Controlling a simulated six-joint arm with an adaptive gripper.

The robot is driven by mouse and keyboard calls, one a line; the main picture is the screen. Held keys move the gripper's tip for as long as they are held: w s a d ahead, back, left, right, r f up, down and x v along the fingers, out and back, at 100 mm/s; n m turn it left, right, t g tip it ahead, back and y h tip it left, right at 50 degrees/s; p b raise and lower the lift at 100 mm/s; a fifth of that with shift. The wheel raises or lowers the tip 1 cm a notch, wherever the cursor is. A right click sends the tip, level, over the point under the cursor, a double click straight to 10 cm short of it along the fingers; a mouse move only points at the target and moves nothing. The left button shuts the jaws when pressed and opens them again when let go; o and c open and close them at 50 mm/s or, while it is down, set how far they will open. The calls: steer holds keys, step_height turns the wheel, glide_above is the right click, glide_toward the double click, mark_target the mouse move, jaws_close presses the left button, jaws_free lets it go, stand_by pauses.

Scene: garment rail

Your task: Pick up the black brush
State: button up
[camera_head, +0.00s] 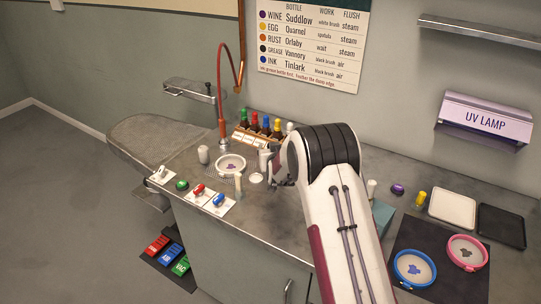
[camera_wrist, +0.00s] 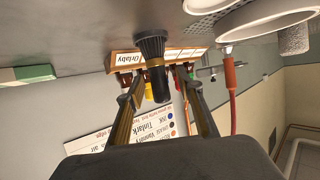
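A black brush (camera_wrist: 151,45) stands on the counter in the wrist view, which shows the scene upside down. Its wide ribbed end is toward the counter and its narrow handle points toward me. My gripper (camera_wrist: 160,80) is open, with one finger on each side of the handle and a visible gap on both sides. In the head view my gripper (camera_head: 278,172) is low over the counter, left of my white arm. I cannot make out the black brush there; the gripper and arm may hide it.
A rack of colored-cap bottles (camera_head: 246,138) stands behind the gripper. A red hose tap (camera_head: 220,95) and a white dish with a purple stain (camera_head: 230,164) are to the left. A teal box (camera_head: 383,214) sits right of my arm. Counter (camera_head: 330,160) space is tight around the gripper.

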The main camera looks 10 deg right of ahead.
stand_by(0.3)
jaws_close()
steer(key=shift+r, duration=0.1)
steer(key=shift+r, duration=4.95)
